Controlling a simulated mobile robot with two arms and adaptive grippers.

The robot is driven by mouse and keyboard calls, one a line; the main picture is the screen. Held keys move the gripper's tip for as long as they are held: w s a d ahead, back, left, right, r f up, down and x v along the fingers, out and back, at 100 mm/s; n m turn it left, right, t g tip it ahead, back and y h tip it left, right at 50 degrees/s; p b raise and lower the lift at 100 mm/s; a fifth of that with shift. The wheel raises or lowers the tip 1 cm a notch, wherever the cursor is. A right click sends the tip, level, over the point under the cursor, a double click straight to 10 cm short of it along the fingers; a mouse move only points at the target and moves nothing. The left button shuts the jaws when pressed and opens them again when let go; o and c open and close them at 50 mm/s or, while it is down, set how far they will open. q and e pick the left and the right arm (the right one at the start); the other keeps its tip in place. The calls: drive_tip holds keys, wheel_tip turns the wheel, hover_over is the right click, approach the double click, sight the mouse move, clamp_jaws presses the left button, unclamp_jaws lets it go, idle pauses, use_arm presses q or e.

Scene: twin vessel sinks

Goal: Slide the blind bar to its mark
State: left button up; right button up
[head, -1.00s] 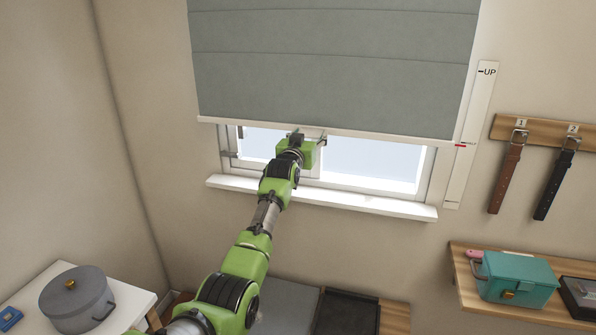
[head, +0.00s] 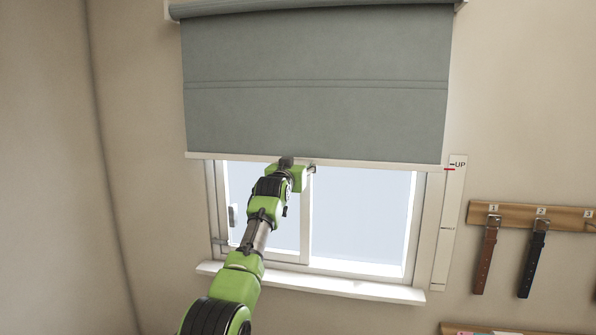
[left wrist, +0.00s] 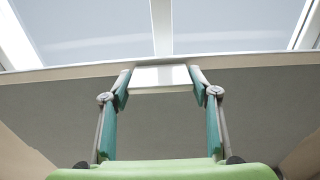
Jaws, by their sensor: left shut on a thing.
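The grey blind (head: 316,115) hangs in front of the window, with a pale bar (head: 385,163) along its lower edge. A white scale strip (head: 446,250) stands on the wall to the right. Its "UP" mark (head: 458,164) is near the top, and a red pointer (head: 450,169) sits just below that mark, about level with the bar's right end. My left gripper (head: 300,166) is at the bar's middle. In the left wrist view my left gripper (left wrist: 160,80) has its fingers on both sides of a pale tab (left wrist: 160,76) on the bar. My right gripper is out of view.
The window sill (head: 320,283) runs below the bar. A wooden rack (head: 515,216) with hanging belts is on the wall at right. The blind's roller (head: 310,6) is at the top. The wall between strip and rack is bare.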

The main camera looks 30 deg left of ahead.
use_arm(q)
drive_tip(key=shift+r, duration=0.15)
drive_tip(key=o, duration=1.6)
drive_tip(key=v, duration=1.2)
drive_tip(key=shift+a, duration=0.1)
